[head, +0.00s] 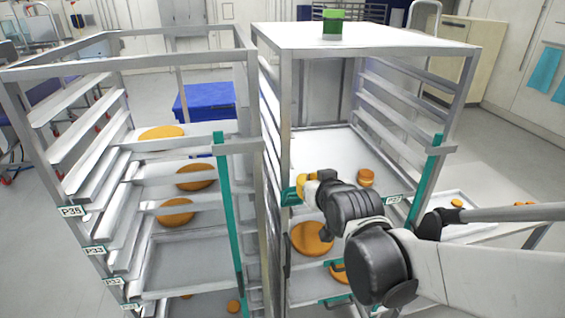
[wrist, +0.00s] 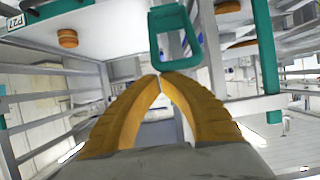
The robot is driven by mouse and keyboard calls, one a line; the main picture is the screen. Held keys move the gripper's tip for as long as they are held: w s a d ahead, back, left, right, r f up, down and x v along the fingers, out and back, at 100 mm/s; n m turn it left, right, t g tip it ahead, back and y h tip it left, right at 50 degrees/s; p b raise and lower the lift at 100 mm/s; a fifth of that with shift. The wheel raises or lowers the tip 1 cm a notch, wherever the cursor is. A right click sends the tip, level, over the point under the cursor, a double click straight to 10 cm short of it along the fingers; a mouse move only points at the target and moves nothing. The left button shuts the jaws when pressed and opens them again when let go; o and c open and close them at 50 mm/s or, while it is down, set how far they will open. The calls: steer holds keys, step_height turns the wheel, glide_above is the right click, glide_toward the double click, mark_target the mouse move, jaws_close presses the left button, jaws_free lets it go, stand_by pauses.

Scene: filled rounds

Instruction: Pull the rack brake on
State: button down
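My gripper (head: 301,186) shows in the head view at the front left of the right-hand rack (head: 275,160). In the wrist view its two yellow fingers (wrist: 161,78) come together at the tips, with nothing seen between them. A teal loop handle (wrist: 174,36) stands just beyond the fingertips; I cannot tell whether they touch it. The same handle (head: 291,195) shows beside my gripper in the head view, partly covered by it. I cannot tell for certain whether this loop is the rack brake, or whether the brake is on.
The left-hand rack (head: 62,68) holds trays with orange rounds (head: 196,177). A teal bar (head: 229,220) runs down its front. A green container (head: 333,23) stands on the right-hand rack's top. A stack of rounds (head: 366,177) lies inside that rack. A blue box (head: 205,101) is behind.

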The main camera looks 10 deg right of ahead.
steer(key=s+f+t+b, duration=0.7)
steer(key=f+t+b, duration=0.1)
steer(key=b, duration=1.1)
steer(key=shift+f, duration=0.15)
steer(key=shift+f, duration=0.15)
